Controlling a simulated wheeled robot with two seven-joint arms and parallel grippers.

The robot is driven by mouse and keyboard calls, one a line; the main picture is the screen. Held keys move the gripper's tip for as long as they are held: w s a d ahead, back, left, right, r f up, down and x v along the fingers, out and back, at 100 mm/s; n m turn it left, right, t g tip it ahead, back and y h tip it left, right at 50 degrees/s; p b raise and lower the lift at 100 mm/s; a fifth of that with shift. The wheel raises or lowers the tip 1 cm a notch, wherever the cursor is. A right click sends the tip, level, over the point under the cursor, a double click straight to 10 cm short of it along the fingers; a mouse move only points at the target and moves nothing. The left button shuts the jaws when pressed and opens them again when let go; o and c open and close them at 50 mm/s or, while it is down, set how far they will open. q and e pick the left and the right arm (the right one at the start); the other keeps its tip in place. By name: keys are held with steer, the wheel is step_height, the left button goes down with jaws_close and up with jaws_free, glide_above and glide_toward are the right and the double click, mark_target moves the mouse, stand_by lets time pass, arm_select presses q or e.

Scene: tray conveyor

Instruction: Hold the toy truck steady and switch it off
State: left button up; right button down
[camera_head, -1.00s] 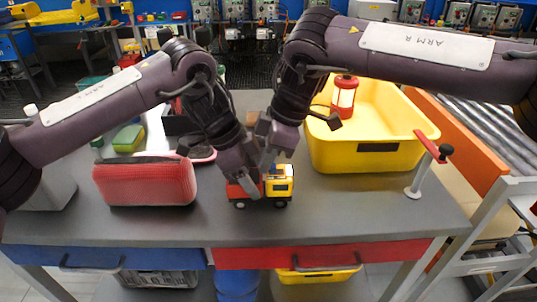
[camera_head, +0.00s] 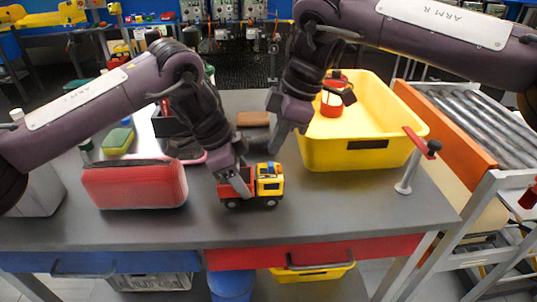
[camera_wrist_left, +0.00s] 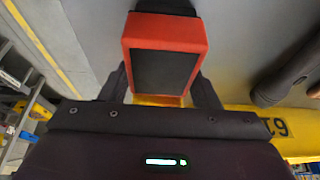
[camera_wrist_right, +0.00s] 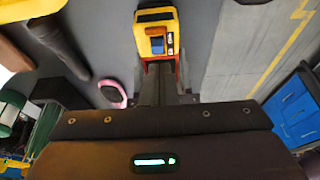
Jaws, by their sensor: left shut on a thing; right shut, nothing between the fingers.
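The toy truck (camera_head: 266,184) stands upright on the grey table, with a yellow cab and a red bed with a dark inside. My left gripper (camera_head: 240,190) is shut on its red bed, which also shows between the fingers in the left wrist view (camera_wrist_left: 166,50). My right gripper (camera_head: 275,150) is shut and empty, above and behind the cab and apart from it. In the right wrist view the yellow cab (camera_wrist_right: 150,22) lies just beyond the shut fingertips (camera_wrist_right: 158,68), with a dark blue patch on it.
A yellow bin (camera_head: 355,155) with a red lantern (camera_head: 332,100) in it stands behind right. A red case (camera_head: 135,187) stands left of the truck. A red-handled clamp (camera_head: 405,180) is at the right edge. The table's front is clear.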

arm_select(q)
steer(key=shift+s+f, duration=0.15)
arm_select(e)
steer(key=v, duration=0.5)
steer(key=shift+a+r, duration=0.1)
arm_select(q)
steer(key=o, duration=1.2)
steer(key=shift+d, duration=0.1)
steer(key=shift+c, duration=0.2)
